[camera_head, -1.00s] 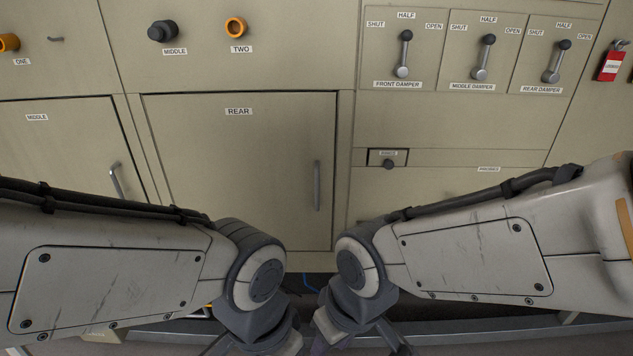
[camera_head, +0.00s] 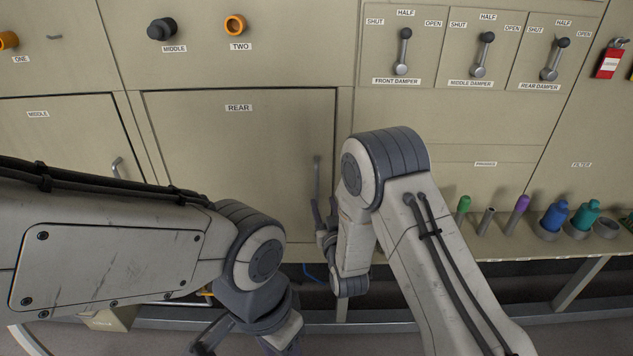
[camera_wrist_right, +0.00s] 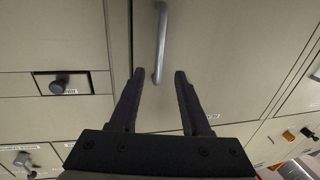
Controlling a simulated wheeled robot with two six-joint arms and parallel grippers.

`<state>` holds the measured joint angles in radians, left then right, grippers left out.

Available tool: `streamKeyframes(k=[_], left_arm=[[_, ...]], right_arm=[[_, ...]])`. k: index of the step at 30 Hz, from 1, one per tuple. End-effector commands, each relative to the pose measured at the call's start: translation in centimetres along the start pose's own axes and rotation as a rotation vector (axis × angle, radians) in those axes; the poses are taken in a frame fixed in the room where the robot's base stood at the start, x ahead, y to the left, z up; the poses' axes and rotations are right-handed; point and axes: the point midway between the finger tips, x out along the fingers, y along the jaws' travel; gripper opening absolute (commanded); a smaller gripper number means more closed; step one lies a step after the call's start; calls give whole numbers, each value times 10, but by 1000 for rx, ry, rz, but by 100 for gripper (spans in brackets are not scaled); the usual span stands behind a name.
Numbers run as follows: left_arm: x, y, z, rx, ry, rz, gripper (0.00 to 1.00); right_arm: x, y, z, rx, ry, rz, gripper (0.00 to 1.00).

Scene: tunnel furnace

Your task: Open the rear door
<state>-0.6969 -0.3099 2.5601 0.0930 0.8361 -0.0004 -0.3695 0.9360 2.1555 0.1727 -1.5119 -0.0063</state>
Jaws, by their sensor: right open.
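The rear door (camera_head: 225,165), a beige panel labelled REAR, is closed. Its upright grey bar handle (camera_head: 317,175) is near the door's right edge, its lower part hidden by my right gripper. My right gripper (camera_head: 325,208) is open at the handle's lower end. In the right wrist view, the handle (camera_wrist_right: 161,35) runs down between the lines of the two open fingers of the right gripper (camera_wrist_right: 159,74), with its lower end near the fingertips. Contact cannot be told. My left gripper (camera_head: 208,346) is partly cut off at the bottom, below the door.
The middle door (camera_head: 45,150) is to the left, partly behind my left arm. Three damper levers (camera_head: 403,50) are above right. Several coloured bottles and tubes (camera_head: 555,215) stand in holders at the right. A low rail (camera_head: 395,316) runs below the panels.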

Motion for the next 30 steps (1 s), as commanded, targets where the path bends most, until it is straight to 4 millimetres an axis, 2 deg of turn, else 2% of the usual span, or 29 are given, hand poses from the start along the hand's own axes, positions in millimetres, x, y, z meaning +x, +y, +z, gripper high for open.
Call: streamKeyframes(k=[5,12,18,24,30], left_arm=[[-8,0,0,0,0,0,50],[-21,2,-1,0,0,0,50],[-28,2,-2,0,0,0,50],[-31,2,-2,0,0,0,50],[-30,2,-2,0,0,0,50]], right_arm=[[17,1,-3,0,13,2,47],[60,1,-4,0,13,2,47],[88,1,-3,-1,11,2,47],[102,1,-2,-1,10,1,47],[104,1,-1,-1,9,1,47]])
